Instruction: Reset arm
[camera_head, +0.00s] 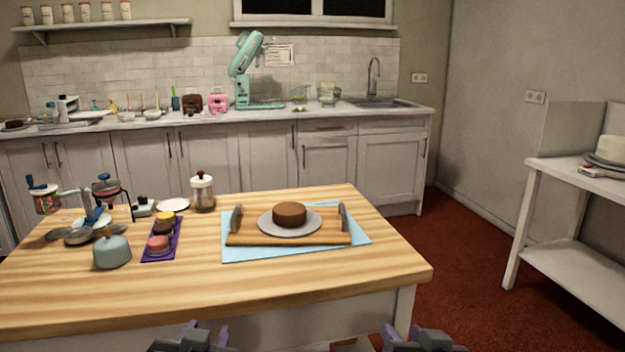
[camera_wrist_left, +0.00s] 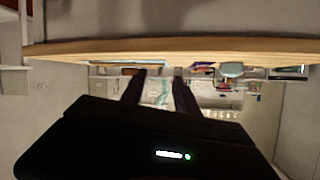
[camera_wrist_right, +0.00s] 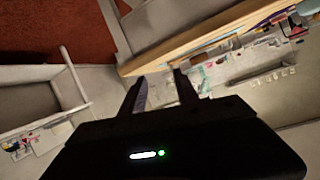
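My left gripper (camera_head: 205,334) shows at the bottom edge of the head view, in front of the wooden table. In the left wrist view its two fingers (camera_wrist_left: 160,76) stand apart with nothing between them. My right gripper (camera_head: 402,336) is at the bottom edge, further right, also short of the table. In the right wrist view its fingers (camera_wrist_right: 159,76) stand apart and empty. Both grippers are clear of the tabletop (camera_head: 300,285). A brown cake (camera_head: 289,213) sits on a grey round plate (camera_head: 268,225) on a wooden board (camera_head: 245,240), over a light blue mat (camera_head: 240,255).
A white side table (camera_head: 570,170) is at right. The table's front right is bare.

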